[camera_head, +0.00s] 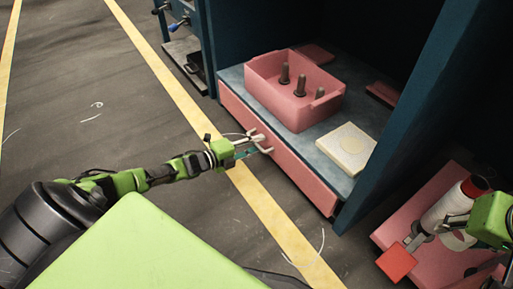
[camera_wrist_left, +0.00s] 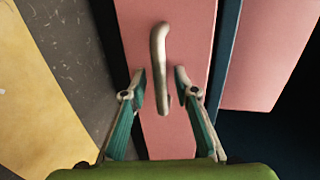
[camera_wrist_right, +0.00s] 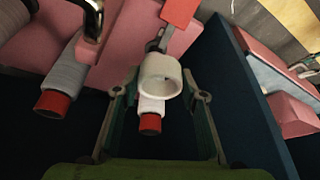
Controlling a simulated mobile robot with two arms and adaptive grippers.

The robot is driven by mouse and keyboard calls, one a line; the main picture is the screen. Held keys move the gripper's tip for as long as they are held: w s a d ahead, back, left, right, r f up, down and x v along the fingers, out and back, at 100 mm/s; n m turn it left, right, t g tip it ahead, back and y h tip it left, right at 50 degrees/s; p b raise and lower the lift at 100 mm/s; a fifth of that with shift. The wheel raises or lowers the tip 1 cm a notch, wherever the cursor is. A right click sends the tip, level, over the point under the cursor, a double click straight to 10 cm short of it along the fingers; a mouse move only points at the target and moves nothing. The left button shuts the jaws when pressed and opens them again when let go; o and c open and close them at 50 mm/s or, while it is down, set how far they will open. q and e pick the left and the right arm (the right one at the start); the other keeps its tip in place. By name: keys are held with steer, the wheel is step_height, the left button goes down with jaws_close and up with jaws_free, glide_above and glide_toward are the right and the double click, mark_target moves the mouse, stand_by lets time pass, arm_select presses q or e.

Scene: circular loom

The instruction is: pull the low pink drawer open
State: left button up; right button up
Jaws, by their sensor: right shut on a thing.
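The low pink drawer (camera_head: 283,158) is the long pink front under the blue-grey shelf, and it looks shut. Its front fills the middle of the left wrist view (camera_wrist_left: 190,40), with a curved metal handle (camera_wrist_left: 158,50). My left gripper (camera_head: 266,143) is in front of the drawer. In the left wrist view my left gripper (camera_wrist_left: 160,85) is open, its fingers on either side of the handle's lower part, with gaps visible. My right gripper (camera_wrist_right: 160,95) is shut on a white spool (camera_wrist_right: 160,75) with a red end, above a pink surface at the right.
A pink bin (camera_head: 285,100) holding several dark pegs and a cream block (camera_head: 346,148) stand on the shelf. A blue upright panel (camera_head: 395,125) separates this bay from the pink surface (camera_head: 405,215) at right. The floor before the drawer is clear, with a yellow line (camera_head: 190,105).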

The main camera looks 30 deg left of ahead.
arm_select(q)
jaws_close()
steer(key=f+p+v, duration=0.2)
steer(key=p+v, duration=0.2)
steer(key=v, duration=0.6)
steer(key=s+f+p+v, duration=0.1)
steer(key=f+p+v, duration=0.1)
steer(key=v, duration=0.9)
steer(key=shift+f+p, duration=0.25)
steer(key=shift+p, duration=0.65)
steer(key=shift+a, duration=0.15)
